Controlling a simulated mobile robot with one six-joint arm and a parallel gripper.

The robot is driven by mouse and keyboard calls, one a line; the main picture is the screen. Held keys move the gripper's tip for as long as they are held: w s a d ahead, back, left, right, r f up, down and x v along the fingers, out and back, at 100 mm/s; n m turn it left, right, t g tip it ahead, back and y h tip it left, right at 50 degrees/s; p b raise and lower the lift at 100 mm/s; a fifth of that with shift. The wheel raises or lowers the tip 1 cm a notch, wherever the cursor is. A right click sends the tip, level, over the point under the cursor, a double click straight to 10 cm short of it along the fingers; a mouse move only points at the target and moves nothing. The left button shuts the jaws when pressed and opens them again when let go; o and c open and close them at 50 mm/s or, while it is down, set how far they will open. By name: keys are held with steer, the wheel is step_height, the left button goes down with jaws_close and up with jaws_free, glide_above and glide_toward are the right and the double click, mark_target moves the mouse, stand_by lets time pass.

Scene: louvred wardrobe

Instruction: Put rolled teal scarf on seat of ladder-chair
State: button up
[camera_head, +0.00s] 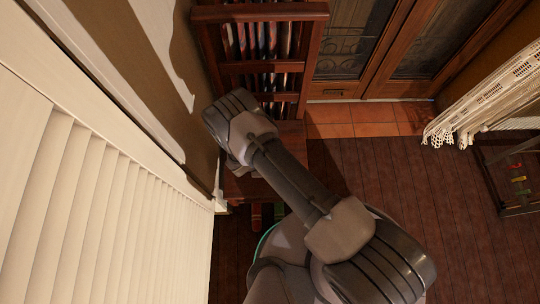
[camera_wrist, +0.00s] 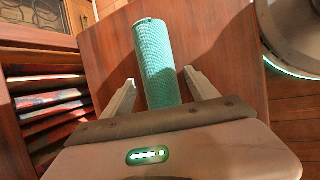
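The rolled teal scarf (camera_wrist: 157,60) shows in the wrist view as a teal, textured cylinder over the brown wooden seat (camera_wrist: 225,60). It appears to rest on the seat. My gripper (camera_wrist: 160,82) is open, with one pale finger on each side of the scarf and a small gap on both sides. In the head view the ladder-chair (camera_head: 262,68) stands ahead of me with its slatted back at the top. Its seat (camera_head: 245,187) shows there only in part, because my arm covers the rest. The scarf and my fingertips are hidden in the head view.
White louvred panels (camera_head: 95,200) run close along the left. Wooden glazed doors (camera_head: 385,45) stand at the back. A white patterned cloth (camera_head: 490,95) hangs at the right above a dark-framed case (camera_head: 515,170). The dark plank floor (camera_head: 385,170) is clear between chair and case.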

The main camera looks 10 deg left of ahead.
steer(key=shift+r+p, duration=0.3)
steer(key=shift+r, duration=0.05)
steer(key=p+v, duration=0.4)
steer(key=v, duration=0.8)
steer(key=w+d+r+m, duration=0.2)
steer(key=w+r+m, duration=0.15)
steer(key=r, duration=0.45)
steer(key=w+d+r+m, duration=0.2)
steer(key=w+r+m, duration=0.15)
steer(key=r, duration=0.55)
steer(key=w+d+r+m, duration=0.2)
steer(key=w+r, duration=0.2)
steer(key=r, duration=0.4)
steer(key=s+d+r+m+g, duration=0.1)
steer(key=d+r+m, duration=0.2)
steer(key=d+r, duration=0.35)
steer(key=s+d+r+m, duration=0.1)
steer(key=d+r+m, duration=0.25)
steer(key=r, duration=0.55)
steer(key=s+d+r+m+t+y, duration=0.1)
steer(key=s+d+r+m+y, duration=0.1)
steer(key=s+r+m, duration=0.2)
steer(key=s+d+r+m+t+y, duration=0.1)
steer(key=s+d+r+m+y, duration=0.2)
steer(key=s+r, duration=0.7)
steer(key=shift+s+d+m+t+y, duration=0.15)
steer(key=shift+s+m+t+y, duration=0.15)
steer(key=shift+s+m, duration=0.5)
steer(key=shift+w+r, duration=0.1)
steer(key=shift+w, duration=0.15)
